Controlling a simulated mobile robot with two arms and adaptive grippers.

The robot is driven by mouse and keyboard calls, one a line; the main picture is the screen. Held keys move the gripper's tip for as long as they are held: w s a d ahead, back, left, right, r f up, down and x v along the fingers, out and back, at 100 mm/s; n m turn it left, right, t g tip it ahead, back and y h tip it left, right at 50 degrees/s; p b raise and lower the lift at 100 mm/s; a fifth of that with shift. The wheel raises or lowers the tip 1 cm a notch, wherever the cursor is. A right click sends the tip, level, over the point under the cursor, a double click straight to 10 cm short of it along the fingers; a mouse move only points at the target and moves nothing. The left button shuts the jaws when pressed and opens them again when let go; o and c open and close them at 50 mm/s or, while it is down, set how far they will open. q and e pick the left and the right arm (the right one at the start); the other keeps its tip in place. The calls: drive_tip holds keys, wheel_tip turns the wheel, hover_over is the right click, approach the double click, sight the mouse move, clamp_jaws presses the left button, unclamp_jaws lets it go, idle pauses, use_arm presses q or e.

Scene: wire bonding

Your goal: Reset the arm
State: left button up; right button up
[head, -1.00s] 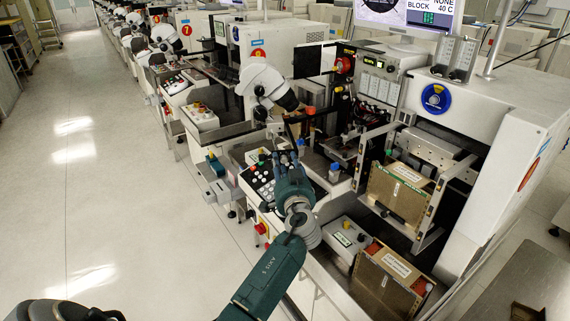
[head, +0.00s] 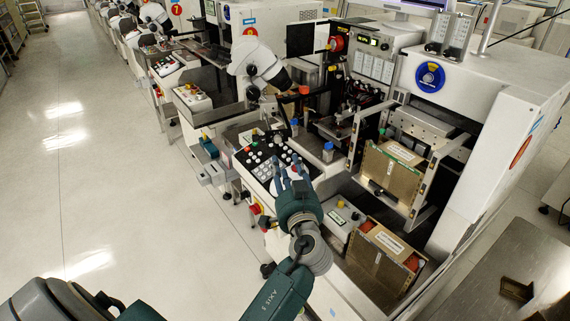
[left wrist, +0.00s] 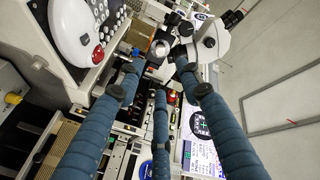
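My left gripper (head: 288,168) is at the end of the dark green arm, over the front right part of the button panel (head: 257,163) in the head view. In the left wrist view, its blue-grey fingers (left wrist: 158,80) are spread apart with nothing between them. Whether the fingertips touch the panel cannot be told, but the wrist view suggests they are clear of it. My right gripper is in neither view.
A microscope (head: 258,66) stands behind the panel, and it also shows in the left wrist view (left wrist: 207,40). A brown magazine box (head: 392,172) sits in the machine's rack, and another (head: 378,262) lies lower right. The floor (head: 100,150) at left is clear.

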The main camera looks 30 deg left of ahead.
use_arm(q)
drive_tip(key=shift+f, duration=0.1)
idle(0.3)
drive_tip(key=s+d+f+g+h, duration=0.2)
drive_tip(key=s+f+g+h, duration=0.3)
drive_tip(key=s+f, duration=1)
drive_tip(key=s+d+f+m+g+h, duration=0.2)
drive_tip(key=s+d+f+h, duration=0.15)
drive_tip(key=s+d, duration=0.4)
drive_tip(key=s+d+f+m+g+h, duration=0.25)
drive_tip(key=s+d+h, duration=0.2)
drive_tip(key=s, duration=0.65)
wheel_tip(320, 180, down, 27)
drive_tip(key=s+g, duration=0.1)
drive_tip(key=g, duration=0.1)
drive_tip(key=s+a+f, duration=0.2)
drive_tip(key=s+f, duration=1.4)
drive_tip(key=s, duration=0.1)
drive_tip(key=shift+s+a+f+g+y, duration=0.25)
drive_tip(key=shift+s+g+y, duration=0.1)
drive_tip(key=shift+y, duration=0.05)
